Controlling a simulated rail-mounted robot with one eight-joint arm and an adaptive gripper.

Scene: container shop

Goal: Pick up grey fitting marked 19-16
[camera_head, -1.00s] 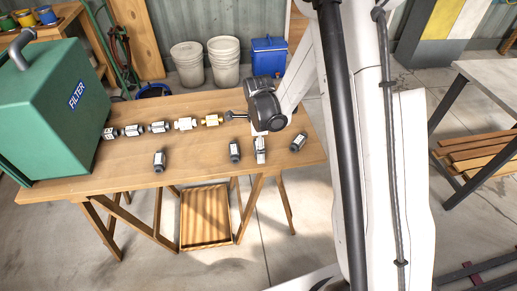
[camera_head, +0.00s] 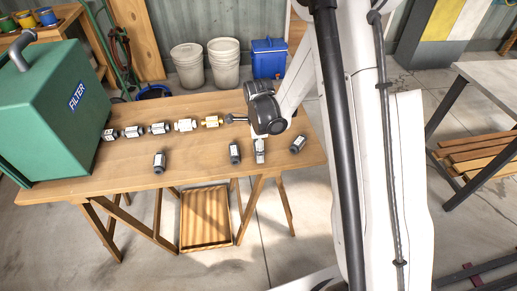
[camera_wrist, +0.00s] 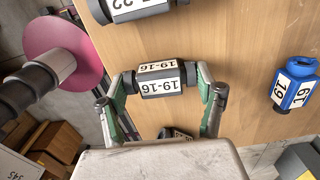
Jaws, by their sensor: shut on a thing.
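The grey fitting marked 19-16 (camera_wrist: 160,80) has dark ends and white labels, and lies crosswise in the wrist view. My gripper (camera_wrist: 165,88) is shut on it, with one green-and-grey finger at each end. The wood of the table shows behind the fitting; I cannot tell whether it touches the top. In the head view my gripper (camera_head: 260,150) is at the table's front right, small and partly hidden by my wrist, and the held fitting is hard to make out there.
On the wooden table (camera_head: 115,178), loose fittings lie left (camera_head: 234,153) and right (camera_head: 298,144) of my gripper. A row of joined fittings (camera_head: 159,128) runs behind from the green filter box (camera_head: 50,110). In the wrist view, a blue-ended fitting (camera_wrist: 294,85) lies right and another (camera_wrist: 130,8) at top.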

